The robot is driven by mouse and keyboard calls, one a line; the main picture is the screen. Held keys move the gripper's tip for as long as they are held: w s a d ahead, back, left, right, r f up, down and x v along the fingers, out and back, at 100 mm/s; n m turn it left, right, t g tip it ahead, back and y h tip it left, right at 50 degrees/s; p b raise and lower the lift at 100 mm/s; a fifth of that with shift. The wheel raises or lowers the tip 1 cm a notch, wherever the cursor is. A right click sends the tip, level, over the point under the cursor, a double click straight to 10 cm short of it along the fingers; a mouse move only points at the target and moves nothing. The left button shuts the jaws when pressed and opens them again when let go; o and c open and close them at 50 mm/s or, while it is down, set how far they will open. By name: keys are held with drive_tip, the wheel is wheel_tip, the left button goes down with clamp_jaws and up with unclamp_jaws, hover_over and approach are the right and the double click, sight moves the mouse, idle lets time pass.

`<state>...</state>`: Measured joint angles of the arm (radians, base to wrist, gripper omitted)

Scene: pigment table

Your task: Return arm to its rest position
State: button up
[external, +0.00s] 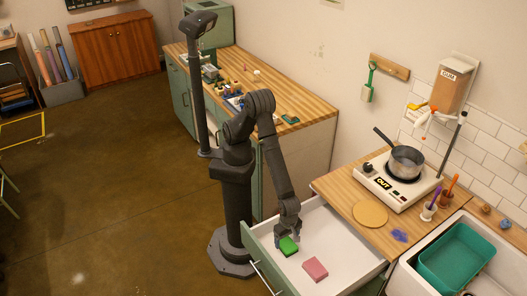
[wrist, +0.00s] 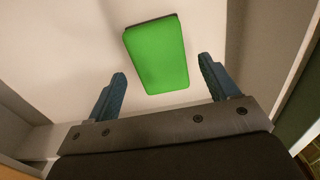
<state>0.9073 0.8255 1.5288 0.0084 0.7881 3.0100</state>
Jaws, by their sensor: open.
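My gripper (external: 288,235) is low inside the open drawer (external: 335,237), at the end of my reaching arm. In the wrist view its two blue fingers (wrist: 160,82) are spread apart with nothing between them. A green block (external: 289,246) lies on the white drawer floor beneath my gripper. In the wrist view the green block (wrist: 158,54) sits just beyond the fingertips, slightly tilted in the picture, and apart from them. A pink block (external: 315,270) lies on the drawer floor to the right of the green one.
A wooden counter (external: 335,185) adjoins the drawer, with a hot plate (external: 398,188), a pot (external: 406,162) and a round board (external: 370,213). A sink with a teal basin (external: 458,262) is at the right. Open floor lies at the left.

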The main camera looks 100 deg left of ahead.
wheel_tip(320, 180, down, 2)
drive_tip(key=shift+f, duration=0.1)
drive_tip(key=shift+r, duration=1.8)
drive_tip(key=shift+f, duration=0.1)
